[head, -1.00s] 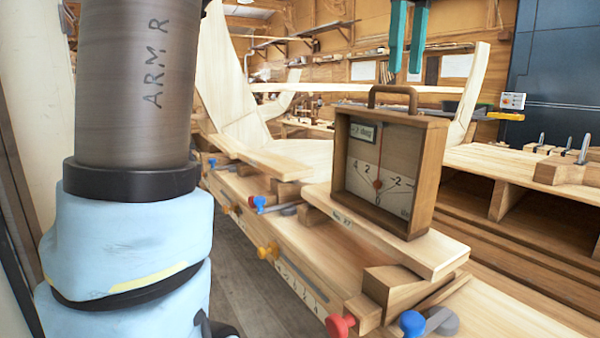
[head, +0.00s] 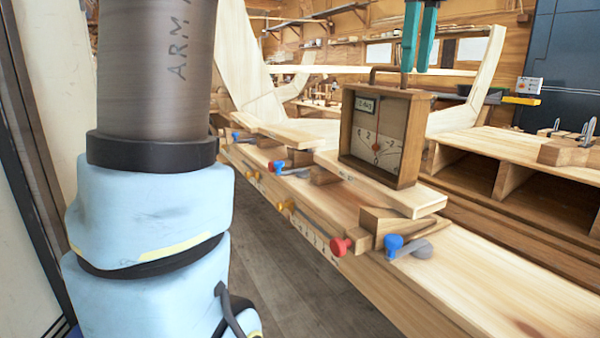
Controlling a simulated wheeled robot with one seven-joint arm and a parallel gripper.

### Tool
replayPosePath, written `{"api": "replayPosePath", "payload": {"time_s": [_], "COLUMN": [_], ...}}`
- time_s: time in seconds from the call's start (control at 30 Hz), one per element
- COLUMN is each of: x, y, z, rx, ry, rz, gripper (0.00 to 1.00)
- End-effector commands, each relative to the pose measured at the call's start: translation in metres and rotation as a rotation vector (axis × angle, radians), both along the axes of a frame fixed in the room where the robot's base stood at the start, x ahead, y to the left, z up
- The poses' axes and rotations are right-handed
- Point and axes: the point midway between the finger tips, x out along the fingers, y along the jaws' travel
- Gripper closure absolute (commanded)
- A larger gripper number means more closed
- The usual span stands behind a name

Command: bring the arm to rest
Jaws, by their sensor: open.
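My gripper (head: 417,68) hangs at the top of the head view, its two teal fingers pointing down and apart. It is open with nothing between the fingers. In the picture its fingertips are just above the top right of a wooden box gauge (head: 402,130) with a dial face and a brown handle. I cannot tell whether they touch the box. The box stands upright on a pale board (head: 413,199). My arm fills the left side of the view.
The board rests on a long wooden bench plank (head: 470,280) with red, blue and yellow knobs along its edge. A red knob (head: 340,246) and a blue knob (head: 393,245) are nearest. Open wooden compartments (head: 480,170) stand at the right. Grey floor (head: 290,260) is clear beside the bench.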

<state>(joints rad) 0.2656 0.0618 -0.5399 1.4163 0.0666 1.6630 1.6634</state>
Motion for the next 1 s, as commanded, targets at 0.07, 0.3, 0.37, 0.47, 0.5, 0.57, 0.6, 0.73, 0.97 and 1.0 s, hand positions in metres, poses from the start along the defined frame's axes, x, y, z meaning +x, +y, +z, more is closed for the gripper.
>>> {"api": "replayPosePath", "payload": {"time_s": [0.07,0.3,0.37,0.47,0.5,0.57,0.6,0.73,0.97,1.0], "x": [0.006,0.034,0.042,0.054,0.058,0.062,0.064,0.053,0.011,0.005], "y": [0.004,0.027,0.036,0.057,0.069,0.091,0.108,0.166,0.234,0.240], "z": [-0.012,-0.067,-0.085,-0.122,-0.140,-0.171,-0.194,-0.264,-0.337,-0.343], "rx": [-0.003,-0.022,-0.029,-0.045,-0.051,-0.064,-0.076,-0.119,-0.188,-0.198], "ry": [-0.002,-0.013,-0.016,-0.022,-0.024,-0.026,-0.029,-0.038,-0.049,-0.050], "rz": [0.067,0.378,0.484,0.695,0.797,0.981,1.120,1.590,2.191,2.250], "gripper": [0.54,0.54,0.54,0.54,0.54,0.54,0.54,0.54,0.54,0.54]}}
